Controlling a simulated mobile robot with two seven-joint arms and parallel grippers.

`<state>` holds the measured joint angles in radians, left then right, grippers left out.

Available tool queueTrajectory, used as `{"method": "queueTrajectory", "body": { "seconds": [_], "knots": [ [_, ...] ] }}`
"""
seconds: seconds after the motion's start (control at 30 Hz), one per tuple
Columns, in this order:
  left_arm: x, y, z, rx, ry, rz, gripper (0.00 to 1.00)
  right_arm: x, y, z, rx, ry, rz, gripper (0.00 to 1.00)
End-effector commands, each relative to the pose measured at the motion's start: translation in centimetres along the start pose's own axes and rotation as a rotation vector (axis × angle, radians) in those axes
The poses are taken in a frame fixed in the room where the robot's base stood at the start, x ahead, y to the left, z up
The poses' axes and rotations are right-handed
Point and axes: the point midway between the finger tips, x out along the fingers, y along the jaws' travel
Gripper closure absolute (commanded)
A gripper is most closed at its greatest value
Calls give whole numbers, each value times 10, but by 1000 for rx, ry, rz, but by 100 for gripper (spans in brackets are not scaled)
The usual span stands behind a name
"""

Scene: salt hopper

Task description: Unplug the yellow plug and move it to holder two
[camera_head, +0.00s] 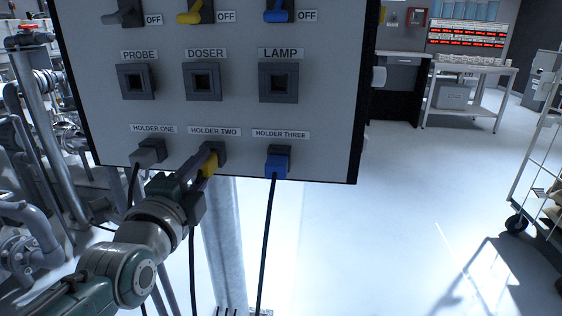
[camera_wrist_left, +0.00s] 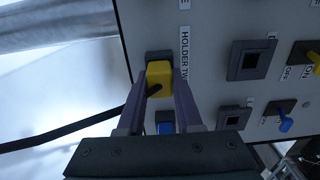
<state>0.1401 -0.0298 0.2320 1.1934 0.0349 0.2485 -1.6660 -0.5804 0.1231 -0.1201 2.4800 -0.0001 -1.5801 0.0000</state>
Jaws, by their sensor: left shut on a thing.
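The yellow plug (camera_head: 209,166) sits at the dark holder two (camera_head: 219,151) socket on the grey panel. In the left wrist view the yellow plug (camera_wrist_left: 159,76) meets the holder under the HOLDER TWO label, with its black cable trailing left. My left gripper (camera_head: 203,163) comes from below left and is shut on the plug. Its two purple-grey fingers (camera_wrist_left: 160,98) lie on either side of the plug in the left wrist view. Whether the plug is fully seated I cannot tell. The doser socket (camera_head: 202,82) above is empty. My right gripper is not in view.
A grey plug (camera_head: 149,152) is in holder one and a blue plug (camera_head: 277,166) in holder three, close on either side. The probe socket (camera_head: 136,82) and lamp socket (camera_head: 278,83) are empty. Three switches stand above, labelled OFF. Cables hang below the panel.

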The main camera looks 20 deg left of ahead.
Motion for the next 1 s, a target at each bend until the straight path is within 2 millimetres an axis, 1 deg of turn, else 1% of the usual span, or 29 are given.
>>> {"method": "queueTrajectory", "body": {
  "seconds": [0.47,0.5,0.8,0.97,1.0],
  "knots": [
    [8,0,0,-1,-1,-1,100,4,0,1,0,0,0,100],
    [8,0,0,-1,-1,-1,65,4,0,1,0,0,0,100],
    [8,0,0,-1,-1,0,31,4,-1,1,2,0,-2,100],
    [8,0,0,-1,0,0,31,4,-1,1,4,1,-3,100],
    [8,0,0,-1,0,1,29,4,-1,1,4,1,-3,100]
  ]
}}
